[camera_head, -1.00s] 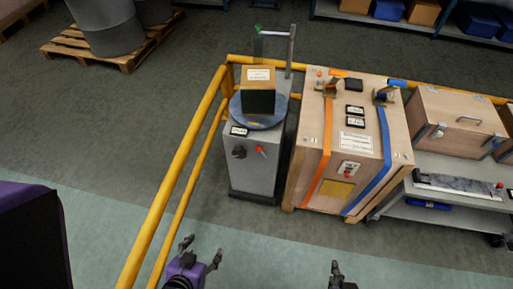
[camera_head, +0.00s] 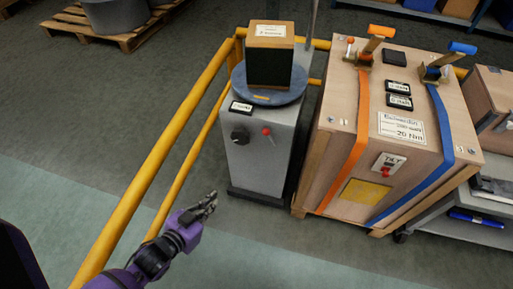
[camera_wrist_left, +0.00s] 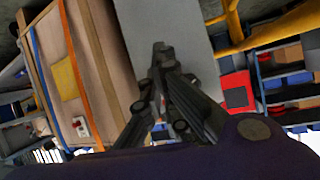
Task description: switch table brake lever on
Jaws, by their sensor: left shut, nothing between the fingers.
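The table brake lever (camera_head: 268,132) is a small red-tipped lever on the front of the grey pedestal (camera_head: 258,165), right of a black knob (camera_head: 240,136). Above it is a round blue turntable (camera_head: 268,92) carrying a box (camera_head: 270,55) with a label. My left gripper (camera_head: 209,200) is shut and empty, in front of and below the pedestal, apart from the lever. In the left wrist view the shut fingers (camera_wrist_left: 160,60) point toward the grey pedestal face (camera_wrist_left: 185,35); I cannot make out the lever there. My right gripper is not in view.
A yellow rail (camera_head: 165,145) runs along the left of the pedestal. A large wooden crate (camera_head: 400,140) with orange and blue straps stands close on the right. A wheeled cart (camera_head: 460,215) is beyond it. The floor in front is clear.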

